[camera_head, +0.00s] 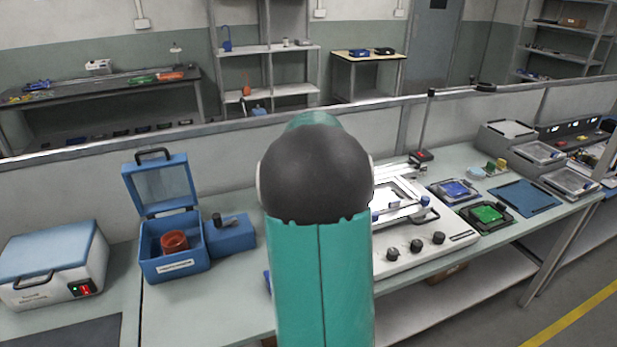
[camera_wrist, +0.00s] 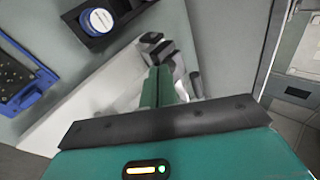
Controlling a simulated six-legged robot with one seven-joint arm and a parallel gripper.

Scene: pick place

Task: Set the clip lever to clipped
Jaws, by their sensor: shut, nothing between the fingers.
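My gripper (camera_wrist: 158,76) shows in the wrist view as two green fingers close together, shut and empty. Just beyond the fingertips are dark and grey block-like parts (camera_wrist: 158,50) on a white body (camera_wrist: 85,112). I cannot tell for certain whether one of them is the clip lever, nor whether the fingers touch them. In the head view my own arm covers the middle, and the gripper is hidden. A white machine (camera_head: 440,254) with several black knobs and a raised frame stands to the right of the arm; its left part is hidden.
An open blue box (camera_head: 175,264) holding a red cup (camera_head: 174,242) stands left of my arm. A white-and-blue case (camera_head: 52,262) is farther left. Blue and green boards (camera_head: 488,213) and a blue mat (camera_head: 526,198) lie right of the machine. A low wall runs behind the bench.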

